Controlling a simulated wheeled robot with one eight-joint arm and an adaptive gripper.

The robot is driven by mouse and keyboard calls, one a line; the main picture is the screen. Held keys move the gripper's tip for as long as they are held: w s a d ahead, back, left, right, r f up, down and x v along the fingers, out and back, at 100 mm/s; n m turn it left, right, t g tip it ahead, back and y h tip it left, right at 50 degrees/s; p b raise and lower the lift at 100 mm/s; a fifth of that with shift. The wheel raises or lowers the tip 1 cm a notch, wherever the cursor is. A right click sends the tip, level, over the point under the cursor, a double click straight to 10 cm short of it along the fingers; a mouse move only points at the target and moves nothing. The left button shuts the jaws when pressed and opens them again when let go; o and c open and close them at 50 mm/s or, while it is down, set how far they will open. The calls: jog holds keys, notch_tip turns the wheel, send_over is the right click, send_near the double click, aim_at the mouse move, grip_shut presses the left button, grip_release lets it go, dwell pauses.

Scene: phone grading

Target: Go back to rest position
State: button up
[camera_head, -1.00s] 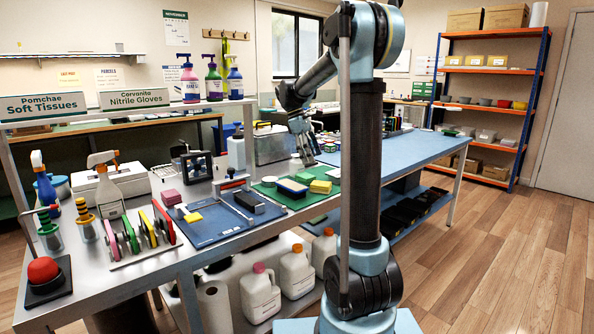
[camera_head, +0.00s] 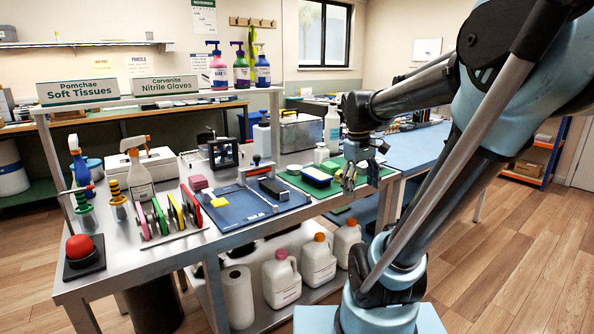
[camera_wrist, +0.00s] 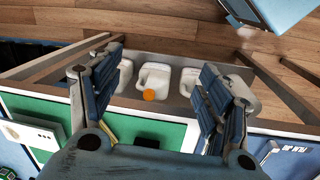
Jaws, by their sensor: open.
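Beyond the fingers are the table's edge and white jugs on the lower shelf. My arm reaches left from its base, bent at the elbow, above the right end of the table.
White jugs (camera_head: 282,285) stand below. The wooden floor (camera_head: 510,250) at right is clear.

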jog(key=s+f+m+t+y, duration=0.1)
jog(key=s+f+m, duration=0.4)
jog(key=s+f, duration=0.7)
jog(key=shift+s+a+f+t+y, duration=0.15)
jog(key=shift+a+f+t+y, duration=0.15)
jog(key=shift+a+f+t, duration=0.1)
